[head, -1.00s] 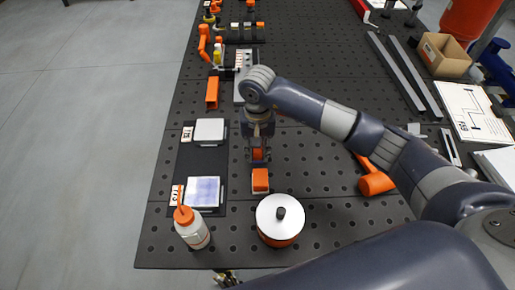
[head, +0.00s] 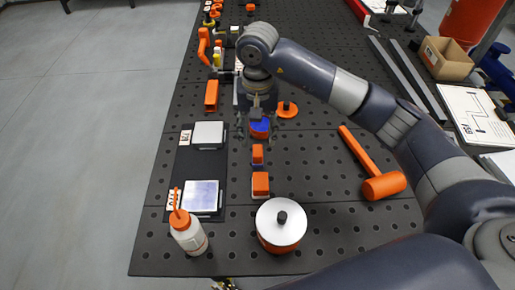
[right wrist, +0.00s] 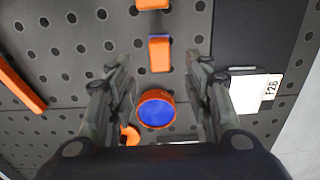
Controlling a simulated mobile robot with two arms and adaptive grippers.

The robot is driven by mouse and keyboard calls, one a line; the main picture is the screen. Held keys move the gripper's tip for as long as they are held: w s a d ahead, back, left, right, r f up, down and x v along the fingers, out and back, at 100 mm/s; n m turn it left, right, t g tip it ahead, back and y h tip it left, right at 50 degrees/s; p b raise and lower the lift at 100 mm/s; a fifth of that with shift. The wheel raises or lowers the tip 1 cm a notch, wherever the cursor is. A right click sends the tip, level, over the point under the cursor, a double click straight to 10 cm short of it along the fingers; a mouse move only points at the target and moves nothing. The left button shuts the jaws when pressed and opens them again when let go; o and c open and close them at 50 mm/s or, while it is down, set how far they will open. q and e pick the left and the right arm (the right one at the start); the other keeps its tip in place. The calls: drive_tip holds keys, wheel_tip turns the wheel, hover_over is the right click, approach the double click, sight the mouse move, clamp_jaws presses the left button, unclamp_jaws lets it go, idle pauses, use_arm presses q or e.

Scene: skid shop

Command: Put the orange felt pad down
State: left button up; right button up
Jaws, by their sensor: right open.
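A small orange block (head: 258,154), which I take for the orange felt pad, lies on the black perforated bench top. It also shows in the right wrist view (right wrist: 159,54), with a thin blue edge. A similar orange block (head: 260,184) lies just nearer, separate from it. My right gripper (head: 259,122) is beyond the pad, apart from it. In the right wrist view its fingers are open (right wrist: 158,92), with a round orange thing with a blue top (right wrist: 156,110) showing between them; I cannot tell whether they touch it. My left gripper is not in view.
A white-lidded orange pot (head: 281,224) and a bottle with an orange cap (head: 189,233) stand near the front edge. A dark mat (head: 184,170) with two pale pads lies left. An orange hammer (head: 380,182) lies right. An orange disc (head: 287,109) is beyond the gripper.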

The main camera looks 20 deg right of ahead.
sight(257, 150)
wheel_tip(257, 150, up, 4)
drive_tip(key=shift+f+b, duration=0.2)
drive_tip(key=shift+b, duration=0.15)
